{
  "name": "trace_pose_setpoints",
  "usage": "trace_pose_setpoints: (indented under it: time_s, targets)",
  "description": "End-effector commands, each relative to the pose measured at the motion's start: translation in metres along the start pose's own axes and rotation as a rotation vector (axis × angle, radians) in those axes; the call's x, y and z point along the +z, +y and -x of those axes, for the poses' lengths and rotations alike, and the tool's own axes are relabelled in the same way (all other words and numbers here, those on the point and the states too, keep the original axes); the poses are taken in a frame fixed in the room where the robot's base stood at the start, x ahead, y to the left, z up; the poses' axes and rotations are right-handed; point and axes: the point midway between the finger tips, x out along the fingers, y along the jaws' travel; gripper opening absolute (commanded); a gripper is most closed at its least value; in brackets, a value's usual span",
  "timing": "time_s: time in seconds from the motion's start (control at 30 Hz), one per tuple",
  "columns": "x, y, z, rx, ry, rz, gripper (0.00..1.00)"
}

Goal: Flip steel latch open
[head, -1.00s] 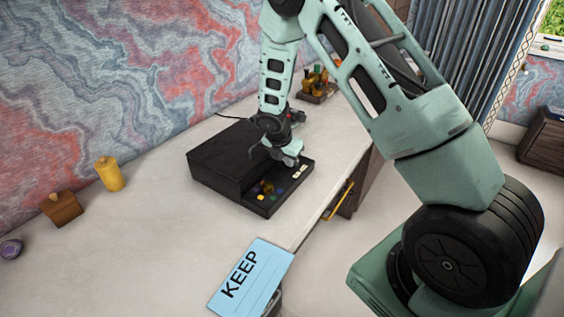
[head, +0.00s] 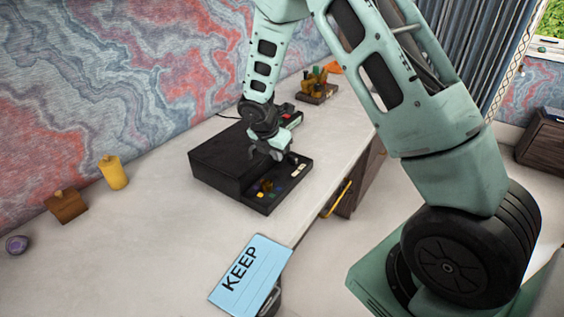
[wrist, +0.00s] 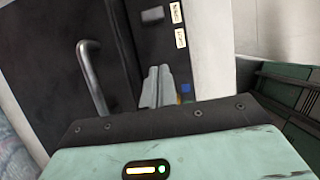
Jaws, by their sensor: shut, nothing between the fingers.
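A black box (head: 215,165) with a lower front panel (head: 262,200) of coloured buttons sits on the desk. In the wrist view, a curved grey metal bar (wrist: 92,80) stands on the box's dark surface; it looks like the steel latch, but I cannot tell its position. My gripper (head: 281,155) is over the right part of the box. In the wrist view its fingers (wrist: 157,88) are together and empty, to the right of the bar and apart from it. In the head view my gripper and wrist hide part of the box.
A blue KEEP card (head: 250,277) is at the desk's front edge. A yellow canister (head: 113,172), a brown wooden block (head: 67,206) and a purple round thing (head: 16,244) are at left. A tray of bottles (head: 317,90) stands behind. The desk between box and canister is clear.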

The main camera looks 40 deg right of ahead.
Motion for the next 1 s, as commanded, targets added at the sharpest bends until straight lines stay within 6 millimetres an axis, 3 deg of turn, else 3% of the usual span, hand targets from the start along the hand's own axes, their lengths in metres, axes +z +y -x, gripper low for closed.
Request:
trace_pose_setpoints:
  time_s: [0.1, 0.3, 1.0]
  targets:
    - [0.000, 0.000, 0.022, 0.003, 0.000, 0.001, 0.00]
    - [0.000, 0.000, 0.040, 0.001, 0.000, 0.001, 0.00]
    - [-0.007, 0.000, 0.049, 0.006, 0.011, -0.023, 0.00]
